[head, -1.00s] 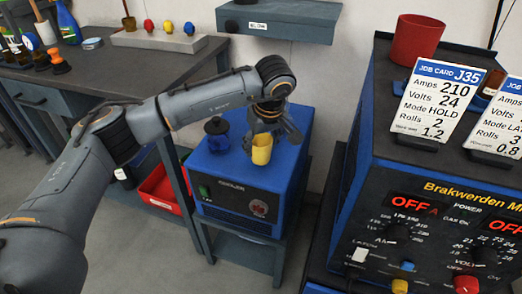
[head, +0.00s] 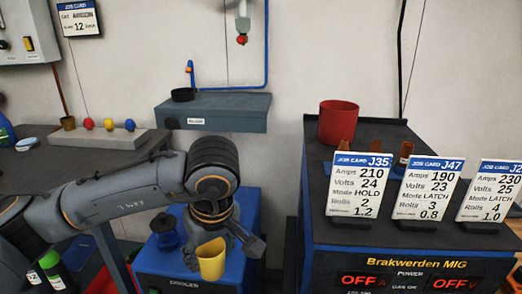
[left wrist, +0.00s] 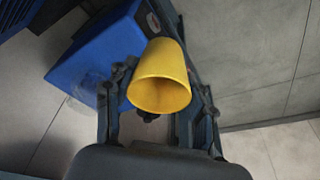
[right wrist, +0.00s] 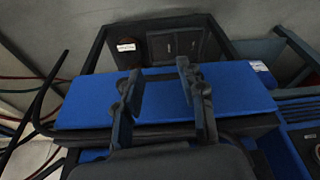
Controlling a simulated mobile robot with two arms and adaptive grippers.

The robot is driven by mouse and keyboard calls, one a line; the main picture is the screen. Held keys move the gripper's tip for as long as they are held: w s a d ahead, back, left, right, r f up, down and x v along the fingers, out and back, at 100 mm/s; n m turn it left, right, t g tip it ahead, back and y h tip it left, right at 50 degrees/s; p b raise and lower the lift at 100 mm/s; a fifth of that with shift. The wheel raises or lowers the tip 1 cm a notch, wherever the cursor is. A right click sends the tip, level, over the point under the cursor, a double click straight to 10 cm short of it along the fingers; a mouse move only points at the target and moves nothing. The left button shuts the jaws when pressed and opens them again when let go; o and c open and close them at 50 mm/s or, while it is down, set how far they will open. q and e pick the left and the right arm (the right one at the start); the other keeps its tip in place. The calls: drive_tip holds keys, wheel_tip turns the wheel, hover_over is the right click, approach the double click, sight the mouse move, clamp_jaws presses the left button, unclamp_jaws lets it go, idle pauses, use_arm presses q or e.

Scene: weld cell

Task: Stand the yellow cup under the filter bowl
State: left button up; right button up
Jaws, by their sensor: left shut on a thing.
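My left gripper (head: 214,240) is shut on the yellow cup (head: 211,261), which hangs in front of the blue cooler (head: 165,278) in the head view, roughly upright. In the left wrist view the cup (left wrist: 160,78) sits between the fingers, its open mouth facing the camera, with floor behind it. What looks like the filter bowl (head: 242,22), pale with a red bottom knob, hangs on the wall at the top, well above the cup. My right gripper (right wrist: 160,95) is open and empty over a blue box top; it is outside the head view.
A grey wall shelf (head: 222,112) with a black dish (head: 183,94) lies below the filter bowl; its middle is clear. A dark blue pot (head: 165,232) stands on the cooler. The welder with job cards (head: 360,185) and a red pot (head: 338,121) fills the right.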

use_arm(q)
drive_tip(key=a+f+m+h, duration=0.2)
drive_tip(key=a+f+m, duration=0.4)
drive_tip(key=f+m, duration=0.2)
use_arm(e)
drive_tip(key=s+f+g+p, duration=0.1)
drive_tip(key=s+f+p, duration=0.3)
drive_tip(key=f+p, duration=0.75)
use_arm(q)
drive_tip(key=s+r+p, duration=0.2)
drive_tip(key=r+p, duration=0.2)
drive_tip(key=r, duration=0.7)
drive_tip(key=s+r+p, duration=0.2)
drive_tip(key=r+p, duration=0.3)
drive_tip(key=r, duration=0.6)
drive_tip(key=shift+s+t, duration=0.25)
drive_tip(key=shift+t, duration=0.15)
use_arm(e)
drive_tip(key=s+d+f, duration=0.1)
drive_tip(key=s+f, duration=0.1)
drive_tip(key=s, duration=0.5)
drive_tip(key=s+d+f+g, duration=0.1)
drive_tip(key=s+d+f, duration=0.1)
drive_tip(key=s, duration=0.6)
drive_tip(key=shift+s, duration=0.3)
use_arm(q)
drive_tip(key=shift+r, duration=0.15)
use_arm(e)
drive_tip(key=shift+d+f, duration=0.1)
